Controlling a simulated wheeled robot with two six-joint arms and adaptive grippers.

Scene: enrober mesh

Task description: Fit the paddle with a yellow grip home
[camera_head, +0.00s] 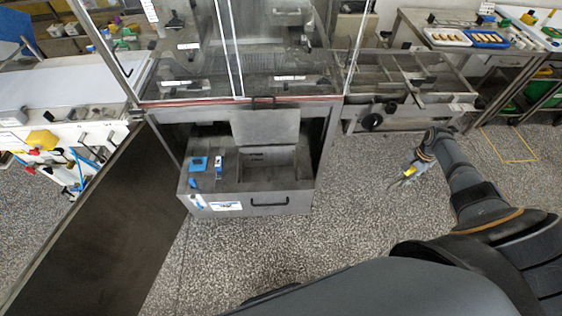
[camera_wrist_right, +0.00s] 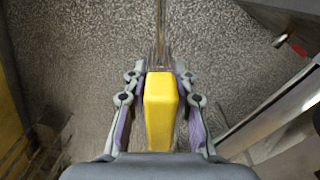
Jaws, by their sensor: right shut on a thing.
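The paddle's yellow grip (camera_wrist_right: 160,112) is held between the two fingers of my right gripper (camera_wrist_right: 158,80) in the right wrist view. A thin, shiny shaft (camera_wrist_right: 161,35) runs from the grip away from the gripper, over the speckled floor. In the head view, the right gripper (camera_head: 403,174) is at the right, with the yellow grip (camera_head: 410,170) showing small in it. It is above open floor, right of the pulled-out drawer (camera_head: 245,200) and in front of the metal conveyor frame (camera_head: 405,80). The paddle's home cannot be made out. My left gripper is not in view.
A glass-walled machine (camera_head: 240,50) stands behind the drawer. A dark open door panel (camera_head: 110,225) slants at the left. The drawer holds a blue piece (camera_head: 198,163) and a raised lid (camera_head: 266,127). A table with trays (camera_head: 440,37) stands at the back right. The floor (camera_head: 350,215) is clear.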

